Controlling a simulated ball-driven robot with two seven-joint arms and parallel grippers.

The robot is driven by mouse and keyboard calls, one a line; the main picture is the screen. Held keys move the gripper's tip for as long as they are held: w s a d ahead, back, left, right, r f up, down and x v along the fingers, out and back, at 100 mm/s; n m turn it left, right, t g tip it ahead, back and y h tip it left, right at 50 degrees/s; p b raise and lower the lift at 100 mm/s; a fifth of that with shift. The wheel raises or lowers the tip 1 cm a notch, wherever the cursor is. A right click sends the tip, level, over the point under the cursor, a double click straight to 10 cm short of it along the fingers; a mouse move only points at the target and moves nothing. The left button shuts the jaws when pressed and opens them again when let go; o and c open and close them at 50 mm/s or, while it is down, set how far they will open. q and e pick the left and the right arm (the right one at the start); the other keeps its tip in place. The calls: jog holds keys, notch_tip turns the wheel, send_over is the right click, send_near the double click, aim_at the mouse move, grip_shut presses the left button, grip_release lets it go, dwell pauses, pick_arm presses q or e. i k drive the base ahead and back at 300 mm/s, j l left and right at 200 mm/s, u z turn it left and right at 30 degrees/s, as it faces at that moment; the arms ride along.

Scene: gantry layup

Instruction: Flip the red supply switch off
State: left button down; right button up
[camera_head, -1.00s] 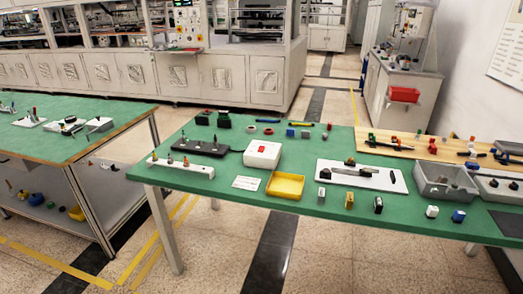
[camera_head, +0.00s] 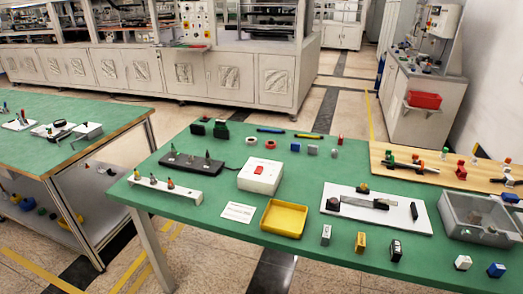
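The red supply switch (camera_head: 258,170) sits on top of a white box (camera_head: 260,180) on the green table (camera_head: 222,230). Neither of my grippers shows in the head view.
A yellow tray (camera_head: 283,218) and a white card (camera_head: 238,212) lie in front of the box. A white rail with small parts (camera_head: 165,190) is at the left edge. A white plate (camera_head: 376,210) and a grey bin (camera_head: 475,218) stand to the right. Another green table (camera_head: 75,110) is at left.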

aim_at(259, 169)
jog(key=i+l, duration=0.25)
jog(key=i, duration=0.2)
jog(key=i+l+u, duration=0.1)
jog(key=i, duration=0.3)
jog(key=i+l, duration=0.4)
jog(key=i+j+u, duration=0.05)
